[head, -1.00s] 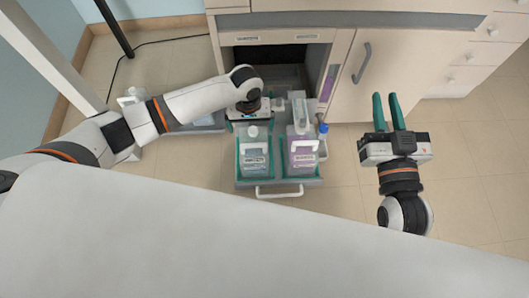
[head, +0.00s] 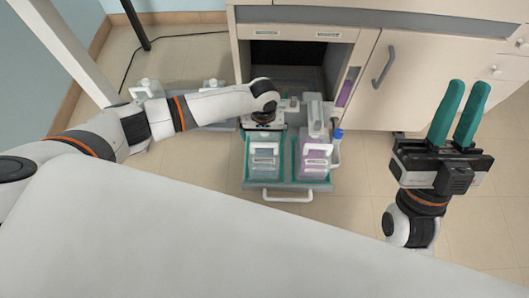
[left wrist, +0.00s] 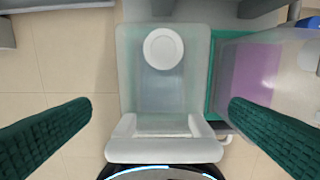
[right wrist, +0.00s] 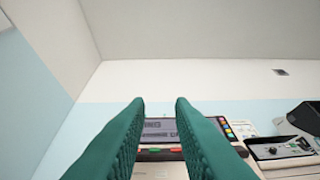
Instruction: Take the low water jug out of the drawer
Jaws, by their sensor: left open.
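The clear, pale jug (head: 263,162) stands in the left front part of the open drawer (head: 290,187). My left gripper (head: 264,130) is over its back part in the head view, fingers hidden there. In the left wrist view the clear jug (left wrist: 165,100), with a white round cap (left wrist: 163,48) and a pale handle, lies between the open fingers of my left gripper (left wrist: 162,106). No contact shows. A purple jug (head: 315,160) stands beside it on the right. My right gripper (head: 458,125) is raised, fingers apart and empty, right of the drawer.
The drawer has a white front handle (head: 287,197). A blue-capped bottle (head: 337,145) is at its right side. White-capped containers (head: 146,88) stand left of the cabinet, partly behind my left arm. A cabinet door (head: 405,85) is at the right. Floor in front is clear.

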